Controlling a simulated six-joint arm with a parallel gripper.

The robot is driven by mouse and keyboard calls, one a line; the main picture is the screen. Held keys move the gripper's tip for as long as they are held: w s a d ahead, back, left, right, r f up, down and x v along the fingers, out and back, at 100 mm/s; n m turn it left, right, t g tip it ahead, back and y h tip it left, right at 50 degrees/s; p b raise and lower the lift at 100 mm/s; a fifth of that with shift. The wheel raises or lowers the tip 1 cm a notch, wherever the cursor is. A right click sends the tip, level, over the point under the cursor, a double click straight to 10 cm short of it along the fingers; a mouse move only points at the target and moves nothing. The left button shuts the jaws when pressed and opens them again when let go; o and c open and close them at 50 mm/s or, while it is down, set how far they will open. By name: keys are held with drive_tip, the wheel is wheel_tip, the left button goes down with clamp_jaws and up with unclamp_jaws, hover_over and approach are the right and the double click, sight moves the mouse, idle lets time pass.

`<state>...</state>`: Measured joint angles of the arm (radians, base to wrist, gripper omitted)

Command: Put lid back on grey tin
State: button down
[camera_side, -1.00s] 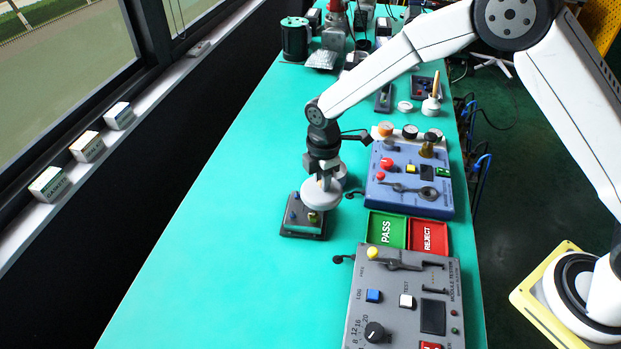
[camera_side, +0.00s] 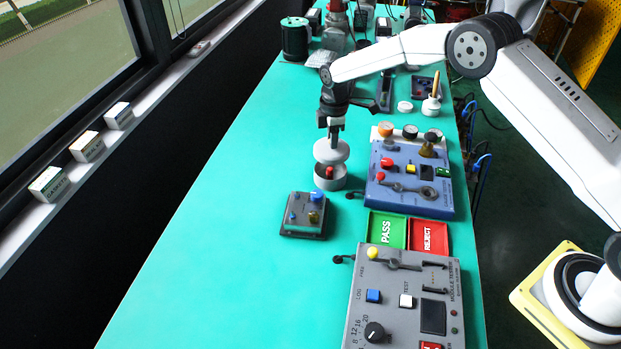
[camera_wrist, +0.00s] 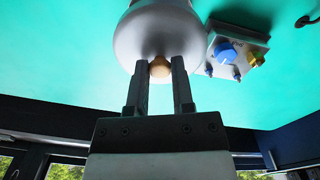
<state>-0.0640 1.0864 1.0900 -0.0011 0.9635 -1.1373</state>
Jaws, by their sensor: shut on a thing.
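The grey tin (camera_side: 331,184) stands open on the green bench, left of the blue tester, with a small red item showing inside it. My gripper (camera_side: 333,137) is shut on the pale grey lid (camera_side: 331,151) and holds it just above the tin, slightly toward the back. A gap shows between the lid and the tin's rim. In the wrist view, the fingers (camera_wrist: 160,68) close on the lid's tan knob, and the lid (camera_wrist: 158,30) hides nearly all of the tin.
A small dark box with blue and brass knobs (camera_side: 304,216) sits just in front of the tin. The blue tester (camera_side: 410,200) is close on the right. Green PASS (camera_side: 386,230) and red REJECT (camera_side: 429,237) trays lie nearer. The bench to the left is clear.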

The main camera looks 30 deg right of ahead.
drive_tip(key=shift+f, duration=0.15)
drive_tip(key=shift+f, duration=3.05)
drive_tip(key=shift+f, duration=0.15)
idle(0.5)
unclamp_jaws()
idle(0.5)
drive_tip(key=shift+r, duration=0.2)
drive_tip(key=shift+r, duration=3.3)
